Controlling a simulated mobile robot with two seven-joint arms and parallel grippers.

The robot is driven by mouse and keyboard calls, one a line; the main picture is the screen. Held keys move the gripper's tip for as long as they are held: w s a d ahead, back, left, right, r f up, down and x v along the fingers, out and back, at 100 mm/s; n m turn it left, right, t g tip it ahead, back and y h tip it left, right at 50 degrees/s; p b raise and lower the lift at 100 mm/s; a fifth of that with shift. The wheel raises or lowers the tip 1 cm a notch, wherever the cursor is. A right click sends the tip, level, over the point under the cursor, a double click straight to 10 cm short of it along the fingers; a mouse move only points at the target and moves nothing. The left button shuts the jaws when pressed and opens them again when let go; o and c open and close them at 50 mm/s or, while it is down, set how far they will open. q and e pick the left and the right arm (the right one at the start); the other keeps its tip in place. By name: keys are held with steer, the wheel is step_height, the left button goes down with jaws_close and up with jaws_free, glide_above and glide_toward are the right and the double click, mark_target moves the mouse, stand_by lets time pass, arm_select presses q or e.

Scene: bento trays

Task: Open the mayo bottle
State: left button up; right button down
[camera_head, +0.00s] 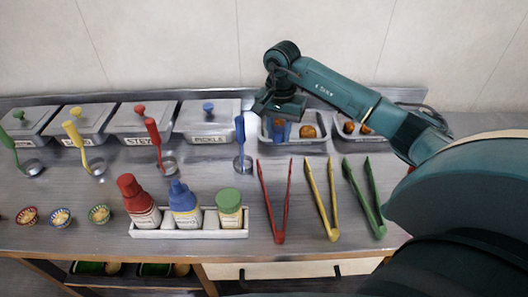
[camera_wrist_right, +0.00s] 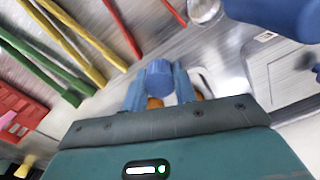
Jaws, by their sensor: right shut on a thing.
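A white rack (camera_head: 190,233) near the counter's front holds three bottles: one red-topped (camera_head: 138,200), one blue-topped (camera_head: 184,205) and one with a flat green lid (camera_head: 229,205). Their labels are too small to read, so I cannot tell which is the mayo bottle. My right gripper (camera_head: 280,125) is at the back of the counter, over a metal tray and away from the rack. In the right wrist view my right gripper (camera_wrist_right: 159,88) is shut on a small blue cylinder (camera_wrist_right: 158,75). My left gripper is not in view.
Red (camera_head: 277,205), yellow (camera_head: 325,205) and green tongs (camera_head: 366,205) lie right of the rack. Lidded containers (camera_head: 140,118) line the back, with ladles before them. An open tray (camera_head: 318,145) holds orange food. Small bowls (camera_head: 61,218) stand at left.

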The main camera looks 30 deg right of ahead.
glide_above(278, 164)
step_height(278, 164, down, 4)
steer(key=shift+f, duration=0.2)
step_height(278, 164, down, 4)
steer(key=shift+a+r+p, duration=0.1)
steer(key=shift+r+p, duration=0.1)
steer(key=shift+p, duration=0.25)
steer(key=shift+f, duration=0.35)
steer(key=shift+f+b, duration=0.25)
steer(key=shift+b, duration=0.05)
steer(key=c, duration=1.4)
jaws_free()
steer(key=shift+r, duration=0.1)
